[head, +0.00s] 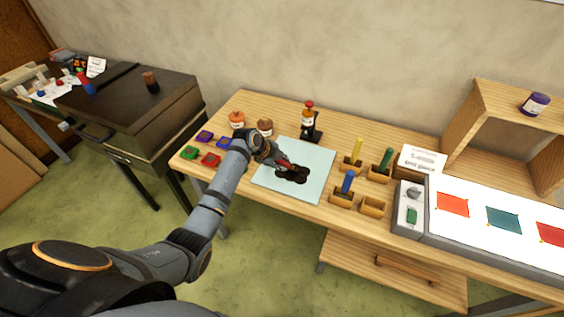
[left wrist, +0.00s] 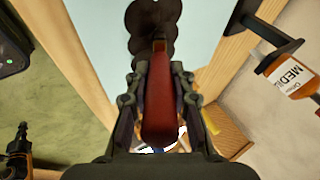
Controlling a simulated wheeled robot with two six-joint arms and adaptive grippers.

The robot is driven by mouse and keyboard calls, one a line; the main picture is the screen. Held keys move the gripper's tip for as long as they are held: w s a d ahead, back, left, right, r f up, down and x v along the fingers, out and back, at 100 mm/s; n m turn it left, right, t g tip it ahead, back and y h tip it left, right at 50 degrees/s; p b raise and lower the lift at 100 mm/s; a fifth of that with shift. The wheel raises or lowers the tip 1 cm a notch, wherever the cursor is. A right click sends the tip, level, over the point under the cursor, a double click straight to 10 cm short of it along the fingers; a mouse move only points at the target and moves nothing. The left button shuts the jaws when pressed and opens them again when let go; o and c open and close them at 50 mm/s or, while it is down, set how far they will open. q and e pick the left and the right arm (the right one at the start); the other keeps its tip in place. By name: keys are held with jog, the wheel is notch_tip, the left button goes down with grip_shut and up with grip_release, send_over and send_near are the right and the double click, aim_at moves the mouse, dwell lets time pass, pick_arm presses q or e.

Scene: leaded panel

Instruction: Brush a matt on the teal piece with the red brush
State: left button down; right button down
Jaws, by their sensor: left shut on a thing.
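My left gripper (head: 279,157) is shut on the red brush (head: 286,163), gripping its red handle, which also shows between the fingers in the left wrist view (left wrist: 158,105). The brush is over the pale glass-like sheet (head: 318,160) on the bench. Dark rounded blobs (head: 293,175) show at the brush's far end; I cannot tell whether they lie on the sheet or belong to the brush. The teal piece (head: 503,220) lies flat on the white light panel (head: 470,228) at the right, between two red pieces, well away from the gripper. My right gripper is not in view.
Yellow (head: 357,150), green (head: 386,159) and blue (head: 347,182) handles stand in wooden holders; another holder (head: 372,206) is empty. An orange bottle (head: 308,117) stands behind the sheet. Several coloured pads and two jars are left of it. A grey control box (head: 411,208) borders the panel.

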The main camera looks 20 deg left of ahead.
pick_arm(q)
notch_tip(320, 180, up, 7)
jog(key=p, duration=0.5)
jog(key=shift+f, duration=0.15)
jog(key=shift+f, duration=0.1)
